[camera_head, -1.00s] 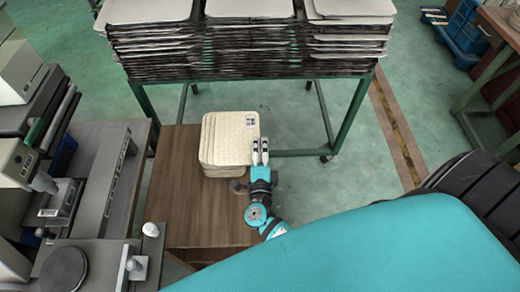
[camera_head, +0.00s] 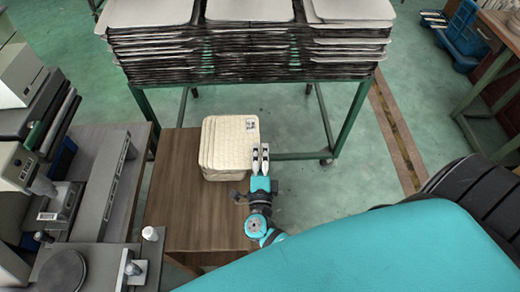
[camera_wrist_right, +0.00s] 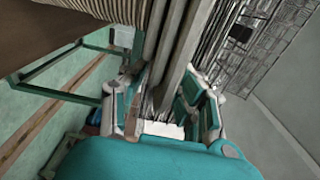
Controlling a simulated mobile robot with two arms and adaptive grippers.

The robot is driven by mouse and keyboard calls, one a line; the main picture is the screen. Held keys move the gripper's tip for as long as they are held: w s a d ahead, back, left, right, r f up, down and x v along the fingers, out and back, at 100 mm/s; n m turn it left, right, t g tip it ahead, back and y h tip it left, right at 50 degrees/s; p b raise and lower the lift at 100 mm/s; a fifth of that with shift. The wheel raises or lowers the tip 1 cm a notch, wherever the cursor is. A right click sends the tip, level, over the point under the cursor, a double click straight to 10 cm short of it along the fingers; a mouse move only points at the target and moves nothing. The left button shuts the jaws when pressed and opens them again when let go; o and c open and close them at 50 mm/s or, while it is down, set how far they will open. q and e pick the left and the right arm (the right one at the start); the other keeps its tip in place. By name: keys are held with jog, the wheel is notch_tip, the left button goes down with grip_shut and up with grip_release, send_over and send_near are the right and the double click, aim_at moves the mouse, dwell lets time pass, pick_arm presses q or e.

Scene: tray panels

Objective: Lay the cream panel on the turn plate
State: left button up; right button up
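The cream panels form a stack (camera_head: 226,145) with a small dark label on its top, at the far right corner of the brown table. In the right wrist view a pale ribbed edge (camera_wrist_right: 78,9) at the top left looks like part of this stack. My right gripper (camera_head: 260,148) has its fingers slightly apart at the stack's right edge, overlapping it in the picture; I cannot tell whether they touch. I see no panel between them. A round dark disc (camera_head: 62,270) at the lower left looks like the turn plate; its top is bare. My left gripper is out of view.
The brown table (camera_head: 178,195) is clear left of and in front of the stack. A green rack (camera_head: 344,118) with tall stacks of dark-edged trays (camera_head: 250,50) stands behind. Grey machinery (camera_head: 100,180) lines the left. A white-capped post (camera_head: 150,234) stands near the disc.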

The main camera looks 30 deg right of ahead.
jog(key=b+v, duration=0.2)
jog(key=v, duration=0.7)
jog(key=shift+s+a, duration=0.1)
jog(key=shift+s, duration=0.2)
jog(key=shift+s+a, duration=0.15)
jog(key=shift+s, duration=0.15)
